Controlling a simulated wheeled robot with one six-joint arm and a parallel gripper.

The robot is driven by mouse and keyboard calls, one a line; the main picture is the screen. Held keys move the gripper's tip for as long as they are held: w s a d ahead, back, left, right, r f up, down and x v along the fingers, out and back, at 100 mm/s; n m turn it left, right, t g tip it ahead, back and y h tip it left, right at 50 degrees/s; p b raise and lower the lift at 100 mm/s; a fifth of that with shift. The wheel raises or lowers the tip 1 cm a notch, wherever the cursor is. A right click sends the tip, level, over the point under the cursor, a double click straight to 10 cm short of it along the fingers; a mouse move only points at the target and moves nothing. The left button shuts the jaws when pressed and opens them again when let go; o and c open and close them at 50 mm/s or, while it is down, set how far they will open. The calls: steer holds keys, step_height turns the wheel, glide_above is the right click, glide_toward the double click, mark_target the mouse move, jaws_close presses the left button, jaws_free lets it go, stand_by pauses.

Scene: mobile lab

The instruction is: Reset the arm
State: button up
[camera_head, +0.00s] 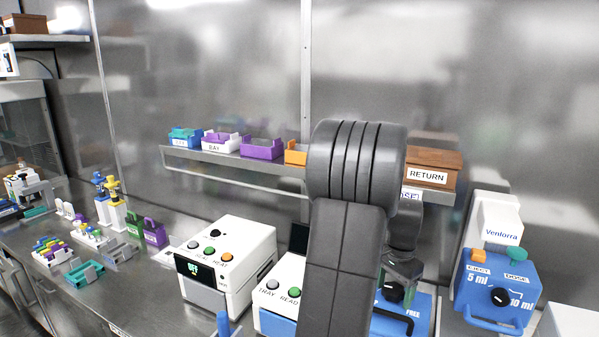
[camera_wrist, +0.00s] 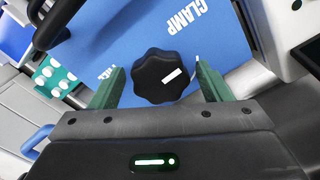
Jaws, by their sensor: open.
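My arm stands in the middle of the head view, and its grey links hide part of the shelf and bench behind. My gripper (camera_head: 397,277) points down in front of a blue device (camera_head: 415,312) marked FREE. In the wrist view my gripper (camera_wrist: 158,72) is open, with its two green fingers on either side of a black lobed knob (camera_wrist: 161,77). Gaps show between the knob and both fingers. The blue panel (camera_wrist: 150,32) around the knob reads CLAMP. I cannot tell how far the fingertips are from the panel.
A white heater box (camera_head: 235,262) and a TRAY/READ device (camera_head: 277,300) stand left of my arm. A blue dispenser (camera_head: 495,285) stands at right. A wall shelf (camera_head: 215,165) holds coloured bays and a brown RETURN box (camera_head: 432,168). Racks and tubes crowd the left bench.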

steer(key=n, duration=1)
steer(key=shift+b, duration=0.3)
steer(key=shift+n, duration=0.3)
steer(key=shift+r, duration=0.1)
